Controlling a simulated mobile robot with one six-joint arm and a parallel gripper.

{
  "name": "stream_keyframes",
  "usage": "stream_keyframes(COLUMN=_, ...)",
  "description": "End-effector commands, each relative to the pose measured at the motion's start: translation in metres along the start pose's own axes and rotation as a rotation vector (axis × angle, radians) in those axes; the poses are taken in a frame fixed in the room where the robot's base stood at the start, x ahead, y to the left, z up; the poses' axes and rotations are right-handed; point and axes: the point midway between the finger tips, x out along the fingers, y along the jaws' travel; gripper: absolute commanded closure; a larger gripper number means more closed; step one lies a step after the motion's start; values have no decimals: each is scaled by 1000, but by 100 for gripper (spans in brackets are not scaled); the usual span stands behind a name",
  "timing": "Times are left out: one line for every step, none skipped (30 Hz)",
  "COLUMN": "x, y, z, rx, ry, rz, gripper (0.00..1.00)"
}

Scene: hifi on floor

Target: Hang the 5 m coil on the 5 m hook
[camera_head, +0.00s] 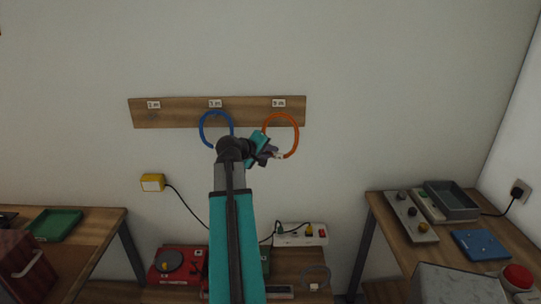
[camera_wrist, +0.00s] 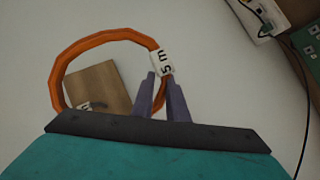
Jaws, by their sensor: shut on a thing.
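My gripper (camera_head: 272,152) is shut on the orange coil (camera_head: 297,132), in front of the wall. In the wrist view, the fingers (camera_wrist: 162,92) grip the orange coil (camera_wrist: 110,36) beside its white tag (camera_wrist: 163,63), which reads 5 m. The wooden hook board (camera_head: 180,115) is on the wall with three labels, too small to read surely. The ring overlaps the board's right end below the right label (camera_head: 279,103). In the wrist view, the board's end (camera_wrist: 98,80) shows through the ring. I cannot tell whether the coil touches a hook.
A blue coil (camera_head: 202,127) hangs below the middle label, left of my gripper. A grey coil (camera_head: 315,272) lies on the low bench with a power strip (camera_head: 300,235) behind it. Benches stand left and right. The wall right of the board is clear.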

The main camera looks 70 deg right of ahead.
Motion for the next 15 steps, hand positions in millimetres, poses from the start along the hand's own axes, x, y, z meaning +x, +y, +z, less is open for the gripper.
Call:
stream_keyframes(x=2, y=0, z=-2, rx=0, ry=0, rz=1, gripper=100)
stream_keyframes(x=3, y=0, z=-3, rx=0, ry=0, rz=1, gripper=100)
stream_keyframes(x=4, y=1, z=-4, rx=0, ry=0, rz=1, gripper=100)
stream_keyframes(x=5, y=1, z=-4, rx=0, ry=0, rz=1, gripper=100)
stream_keyframes(x=6, y=1, z=-5, rx=0, ry=0, rz=1, gripper=100)
stream_keyframes(x=8, y=1, z=-6, rx=0, ry=0, rz=1, gripper=100)
stream_keyframes(x=8, y=1, z=-7, rx=0, ry=0, rz=1, gripper=100)
stream_keyframes(x=9, y=1, z=-8, rx=0, ry=0, rz=1, gripper=100)
stream_keyframes(x=10, y=1, z=-8, rx=0, ry=0, rz=1, gripper=100)
stream_keyframes(x=11, y=1, z=-9, rx=0, ry=0, rz=1, gripper=100)
stream_keyframes(x=12, y=1, z=-10, rx=0, ry=0, rz=1, gripper=100)
stream_keyframes(x=14, y=1, z=-11, rx=0, ry=-1, rz=1, gripper=100)
stream_keyframes(x=14, y=1, z=-12, rx=0, ry=-1, rz=1, gripper=100)
stream_keyframes(x=15, y=1, z=-12, rx=0, ry=-1, rz=1, gripper=100)
stream_keyframes(x=17, y=1, z=-13, rx=0, ry=-1, rz=1, gripper=100)
